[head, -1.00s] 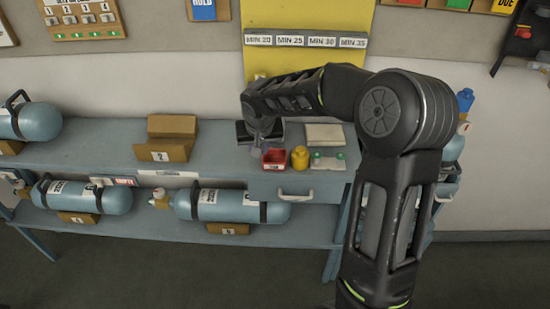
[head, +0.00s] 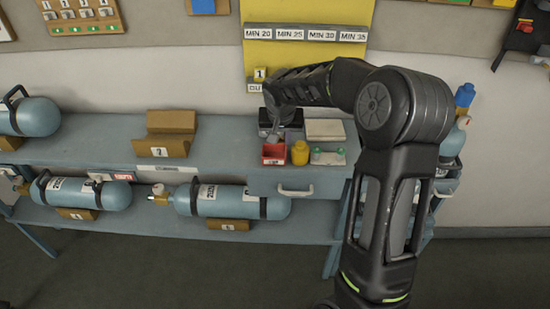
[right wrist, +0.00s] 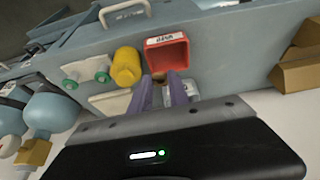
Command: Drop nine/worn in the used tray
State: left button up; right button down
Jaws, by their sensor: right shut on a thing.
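The used tray (head: 275,154) is a small red open box at the front of the bench top. In the right wrist view the red tray (right wrist: 167,52) sits just beyond the fingertips, with a white label on its rim. My right gripper (head: 273,136) is just behind the tray in the head view, pointing down. In the right wrist view its two purplish fingers (right wrist: 164,90) are close together, shut on nine/worn. The held piece is small and hidden by the fingers, so its marking cannot be read. My left gripper is not in view.
A yellow pot (head: 300,153) stands right beside the tray. A rack with green-topped pieces (head: 328,157) and a pale pad (head: 325,130) are further right. Blue cylinders (head: 232,201) lie on the lower shelf. An empty brown cradle (head: 168,135) stands left on the bench.

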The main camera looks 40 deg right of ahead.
jog(key=shift+f+b, duration=0.7)
jog(key=shift+f, duration=1)
jog(key=c, duration=1.2)
grip_release()
jog(key=shift+o, duration=0.2)
jog(key=shift+r, duration=0.1)
jog(key=b+v, duration=0.1)
jog(key=v, duration=0.6)
jog(key=shift+r, duration=0.3)
jog(key=shift+s+a, duration=0.15)
